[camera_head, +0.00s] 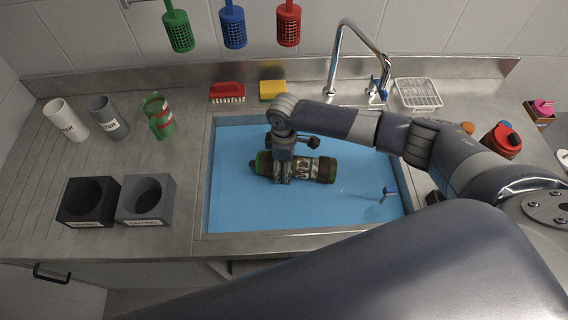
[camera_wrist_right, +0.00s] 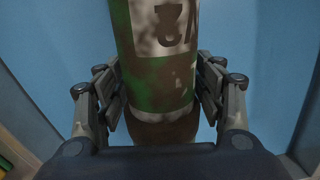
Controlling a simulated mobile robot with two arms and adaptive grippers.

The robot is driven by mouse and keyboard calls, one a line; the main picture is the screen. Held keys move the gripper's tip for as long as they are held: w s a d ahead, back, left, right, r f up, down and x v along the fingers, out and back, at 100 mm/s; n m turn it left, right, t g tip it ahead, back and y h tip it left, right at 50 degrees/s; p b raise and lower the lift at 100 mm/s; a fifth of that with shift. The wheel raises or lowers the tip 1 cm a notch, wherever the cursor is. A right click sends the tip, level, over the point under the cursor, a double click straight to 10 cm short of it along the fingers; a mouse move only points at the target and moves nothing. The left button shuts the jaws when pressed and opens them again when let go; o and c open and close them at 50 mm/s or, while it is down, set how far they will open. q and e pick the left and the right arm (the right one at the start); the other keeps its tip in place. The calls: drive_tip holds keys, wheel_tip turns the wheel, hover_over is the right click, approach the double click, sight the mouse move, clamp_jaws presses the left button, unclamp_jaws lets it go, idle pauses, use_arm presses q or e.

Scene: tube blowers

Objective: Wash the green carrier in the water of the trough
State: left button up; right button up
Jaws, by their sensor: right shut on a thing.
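The green carrier (camera_head: 318,168) lies on its side over the blue water of the trough (camera_head: 232,195); I cannot tell how deep it sits. Brown dirt patches cover its green body and pale label, which also show in the right wrist view (camera_wrist_right: 158,70). My right gripper (camera_head: 282,178) reaches down from above and is shut around the carrier near its left end. In the right wrist view its fingers (camera_wrist_right: 160,95) stand on both sides of the carrier. My left gripper is not in view.
A curved tap (camera_head: 345,50) rises behind the trough. A red brush (camera_head: 227,92) and yellow sponge (camera_head: 272,90) lie behind it. A blue-topped plug (camera_head: 389,191) stands at the trough's right. Two square holders (camera_head: 146,200) and several tubes (camera_head: 102,112) stand left. A wire rack (camera_head: 418,94) is right.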

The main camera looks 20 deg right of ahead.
wheel_tip(320, 180, down, 5)
drive_tip(key=b, duration=0.4)
drive_tip(key=shift+r, duration=0.15)
drive_tip(key=shift+f+b, duration=0.55)
drive_tip(key=shift+f, duration=0.5)
drive_tip(key=shift+a, duration=0.15)
drive_tip(key=shift+w+a, duration=0.2)
drive_tip(key=shift+a, duration=0.25)
drive_tip(key=shift+d, duration=0.15)
drive_tip(key=shift+s+d+p, duration=0.2)
drive_tip(key=shift+d+p, duration=0.25)
drive_tip(key=shift+p, duration=0.15)
drive_tip(key=shift+a, duration=0.1)
